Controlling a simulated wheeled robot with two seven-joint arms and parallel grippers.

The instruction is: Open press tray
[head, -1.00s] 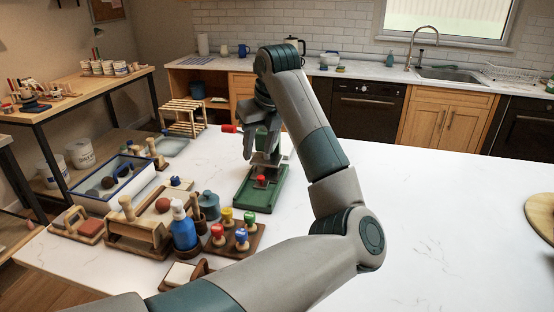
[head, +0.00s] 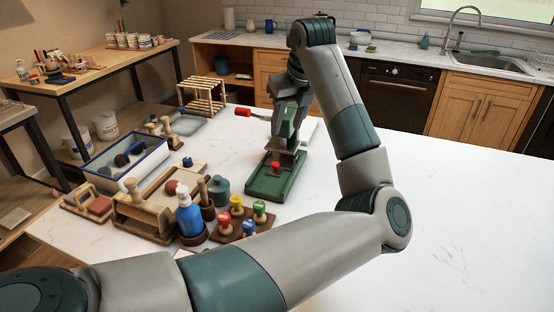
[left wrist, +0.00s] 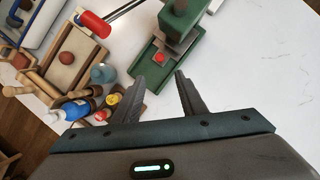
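The green press (head: 284,150) stands on the white table, with a low green base (head: 268,190) and a small red knob (head: 275,166) on its front part. A red lever handle (head: 243,112) sticks out to the left. In the left wrist view the red knob (left wrist: 160,58) lies just beyond my left gripper (left wrist: 160,76), whose two fingers are spread and empty. In the head view this gripper (head: 276,132) hangs in front of the press column and partly hides it. The left wrist view also shows the lever handle (left wrist: 95,22) at upper left. My right gripper is not in view.
Left of the press are a teal jar (head: 219,190), a blue bottle (head: 189,215), a rack of coloured stamps (head: 240,222), a wooden holder (head: 146,216) and a blue-rimmed tray (head: 86,161). The table's right side is clear.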

